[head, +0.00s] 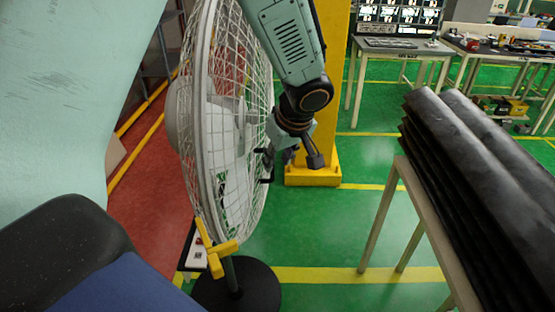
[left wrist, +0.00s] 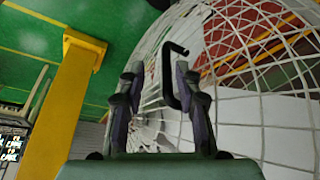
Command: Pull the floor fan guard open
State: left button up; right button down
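The floor fan (head: 208,120) stands upright at left centre in the head view, on a round black base. Its white wire guard (head: 255,90) faces right, towards my left gripper (head: 290,153). The guard also fills the right of the left wrist view (left wrist: 255,70). A black bent handle (head: 267,180) sticks out from the guard. In the left wrist view the handle (left wrist: 167,75) shows between the fingertips, nearer the right finger, which overlaps part of it. My left gripper (left wrist: 156,75) is open; I cannot tell whether it touches the handle. My right gripper is not in view.
A yellow clip-like part (head: 216,249) sits at the fan's lower rim. A yellow column (head: 318,172) stands behind the gripper. A table with dark stacked panels (head: 470,180) is at right. A pale green surface (head: 70,90) fills the left. Green floor lies clear between fan and table.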

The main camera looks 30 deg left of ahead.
aim_at(268, 179)
pick_arm(q)
jog(key=shift+a+f, duration=0.95)
jog(key=shift+a, duration=0.1)
jog(key=shift+s+a+f, duration=0.15)
jog(key=shift+s+a, duration=0.05)
jog(key=shift+a, duration=0.15)
jog(key=shift+s, duration=0.15)
jog(key=shift+d+r, duration=0.2)
jog(key=shift+d, duration=0.4)
jog(key=shift+w+d, duration=0.25)
jog(key=shift+c, duration=0.6)
jog(key=shift+w+f, duration=0.1)
jog(key=shift+w, duration=0.05)
jog(key=shift+c, duration=0.8)
jog(key=shift+a, duration=0.15)
jog(key=shift+c, duration=0.8)
jog(key=shift+a, duration=0.2)
jog(key=shift+c, duration=0.7)
jog(key=shift+s, duration=0.25)
grip_shut()
jog(key=shift+w, duration=0.1)
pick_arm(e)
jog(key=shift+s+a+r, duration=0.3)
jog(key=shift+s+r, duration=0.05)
pick_arm(q)
jog(key=shift+w, duration=0.1)
jog(key=shift+r, duration=0.2)
